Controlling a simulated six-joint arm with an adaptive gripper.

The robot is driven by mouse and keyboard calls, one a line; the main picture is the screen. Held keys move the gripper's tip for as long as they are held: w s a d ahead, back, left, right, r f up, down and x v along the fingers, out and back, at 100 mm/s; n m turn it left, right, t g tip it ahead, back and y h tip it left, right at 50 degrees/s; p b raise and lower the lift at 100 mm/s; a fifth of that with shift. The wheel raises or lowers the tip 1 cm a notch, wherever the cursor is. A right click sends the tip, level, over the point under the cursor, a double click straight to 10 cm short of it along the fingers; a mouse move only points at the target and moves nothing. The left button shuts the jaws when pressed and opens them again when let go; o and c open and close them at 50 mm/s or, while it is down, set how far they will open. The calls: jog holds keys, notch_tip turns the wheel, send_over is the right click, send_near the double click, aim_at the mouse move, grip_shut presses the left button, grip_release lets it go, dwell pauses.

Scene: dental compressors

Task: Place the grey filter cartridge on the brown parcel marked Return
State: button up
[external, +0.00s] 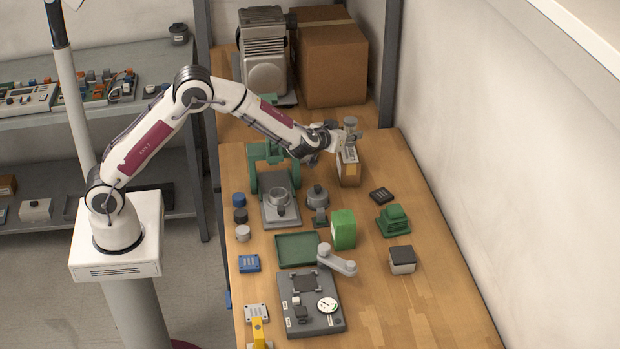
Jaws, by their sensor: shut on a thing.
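The brown parcel (349,175) stands upright on the far part of the wooden bench, with a pale label on its front; the writing is too small to read. A grey cylindrical piece (351,126), which looks like the filter cartridge, is at the parcel's top. My gripper (341,137) reaches in from the left and is shut on this grey piece. The fingers hide part of its lower end, so I cannot tell whether it touches the parcel or hangs just above it.
A green press (268,160) stands left of the parcel. A green block (343,230), a green tray (297,249) and a dark small box (381,195) lie nearer. A large cardboard box (333,62) and a grey compressor (265,60) are behind. The bench's near right is clear.

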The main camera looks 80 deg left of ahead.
aim_at(347, 145)
jog(key=shift+f, duration=0.1)
jog(key=shift+f, duration=1.75)
jog(key=shift+f, duration=0.1)
jog(key=o, duration=1.1)
jog(key=shift+o, duration=0.2)
jog(key=shift+v, duration=0.8)
jog(key=v, duration=1)
jog(key=shift+s, duration=0.2)
jog(key=shift+d, duration=0.15)
